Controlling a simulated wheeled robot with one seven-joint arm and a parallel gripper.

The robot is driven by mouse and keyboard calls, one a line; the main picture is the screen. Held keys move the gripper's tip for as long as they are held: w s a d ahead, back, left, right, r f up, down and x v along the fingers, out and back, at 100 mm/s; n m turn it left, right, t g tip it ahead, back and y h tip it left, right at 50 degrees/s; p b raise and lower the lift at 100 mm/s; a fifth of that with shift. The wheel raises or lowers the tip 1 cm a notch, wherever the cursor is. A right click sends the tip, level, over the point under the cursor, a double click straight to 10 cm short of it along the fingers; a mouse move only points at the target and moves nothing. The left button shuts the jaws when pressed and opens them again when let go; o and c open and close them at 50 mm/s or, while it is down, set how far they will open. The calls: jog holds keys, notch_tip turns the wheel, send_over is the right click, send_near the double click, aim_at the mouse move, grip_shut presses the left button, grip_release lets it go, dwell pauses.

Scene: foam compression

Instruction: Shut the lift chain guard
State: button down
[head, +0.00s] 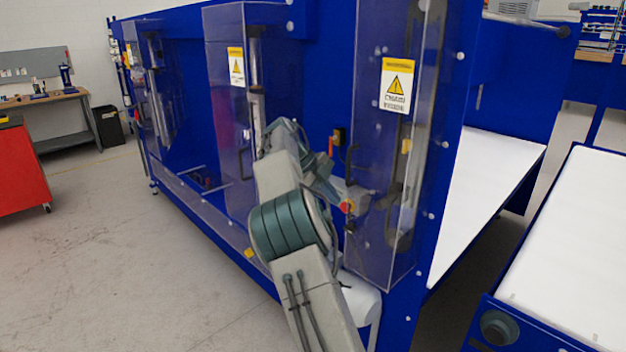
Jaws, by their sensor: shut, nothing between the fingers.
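Clear guards with yellow warning labels stand along the blue machine. The nearest clear guard (385,145) is tall, at the right end of the machine's front, with dark chain or lift parts visible through it. A dark curved handle (349,162) shows at its left edge. I cannot tell whether this guard is fully shut or slightly ajar. My gripper (364,202) is at the end of my bent arm, at the lower part of this guard. It is shut and holds nothing. Its fingertips are hard to make out, and I cannot tell whether they touch the guard.
Another clear guard (228,110) stands further left, and one more (153,85) at the far end. A white-topped table (575,250) is at the right. The floor (130,270) at left is clear.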

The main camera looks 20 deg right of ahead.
jog(key=p+v, duration=0.3)
jog(key=v, duration=0.7)
jog(key=s+d+r+n+t+y, duration=0.1)
jog(key=s+d+n+y, duration=0.1)
jog(key=s+n, duration=0.45)
jog(key=s+d+r+n+t+y, duration=0.1)
jog(key=s+d+r+n+y, duration=0.15)
jog(key=s+n, duration=0.4)
jog(key=s+a+f+n+t+y, duration=0.1)
jog(key=s+a+f+n, duration=0.2)
jog(key=s, duration=0.5)
jog(key=s+a+f+n+t, duration=0.1)
jog(key=s+a+f+n, duration=0.3)
jog(key=s+n, duration=0.4)
jog(key=s+a+f+n+t+y, duration=0.1)
jog(key=s+a+f+n, duration=0.3)
jog(key=s, duration=0.6)
notch_tip(320, 180, down, 2)
jog(key=shift+s+a+f+n+y, duration=0.15)
jog(key=shift+n+y, duration=0.2)
jog(key=shift+n, duration=0.55)
